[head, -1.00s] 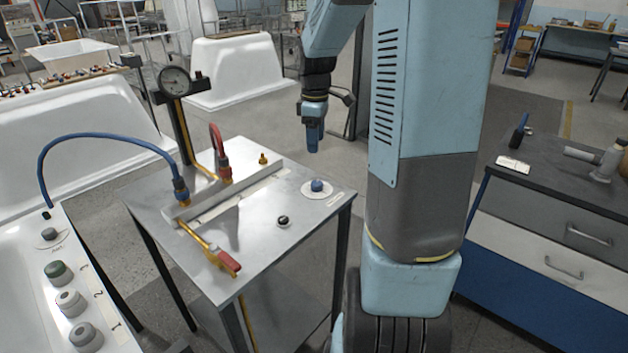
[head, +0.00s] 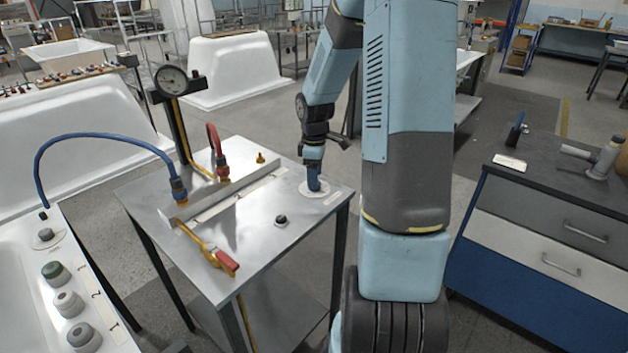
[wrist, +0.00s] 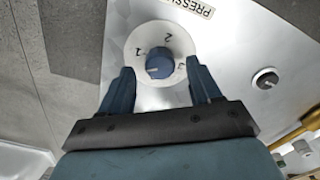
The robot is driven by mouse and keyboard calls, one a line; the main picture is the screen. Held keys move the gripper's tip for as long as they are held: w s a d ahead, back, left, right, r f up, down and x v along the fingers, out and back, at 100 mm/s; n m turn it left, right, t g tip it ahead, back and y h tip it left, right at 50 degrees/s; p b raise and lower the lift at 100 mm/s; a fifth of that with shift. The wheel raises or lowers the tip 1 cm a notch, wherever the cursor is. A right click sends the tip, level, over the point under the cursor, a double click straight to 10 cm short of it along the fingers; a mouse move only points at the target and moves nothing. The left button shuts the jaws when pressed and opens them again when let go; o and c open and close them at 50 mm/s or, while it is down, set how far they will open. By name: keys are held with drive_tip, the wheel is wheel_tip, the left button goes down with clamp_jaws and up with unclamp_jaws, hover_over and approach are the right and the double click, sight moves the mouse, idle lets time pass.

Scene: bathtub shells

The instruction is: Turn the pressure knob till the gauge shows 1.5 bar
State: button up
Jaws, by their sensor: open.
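The pressure knob (wrist: 159,63) is a round blue knob on a white dial plate (wrist: 148,40) with numbers, next to a label that begins "PRESS". In the wrist view my gripper (wrist: 160,80) is open, with one finger on each side of the dial and the knob between them. I cannot tell whether the fingers touch it. In the head view my gripper (head: 313,184) is over the dial plate (head: 322,195) and hides the knob. The round gauge (head: 171,80) stands on a post at the table's back left; its reading is too small to make out.
A small black knob (head: 281,220) sits left of the dial on the metal table (head: 240,255); it also shows in the wrist view (wrist: 266,80). A red-handled yellow valve (head: 222,260), blue hose (head: 100,140) and metal rail (head: 225,195) lie further left.

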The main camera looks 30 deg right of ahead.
drive_tip(key=shift+f, duration=1.1)
drive_tip(key=shift+c, duration=0.3)
drive_tip(key=c, duration=1)
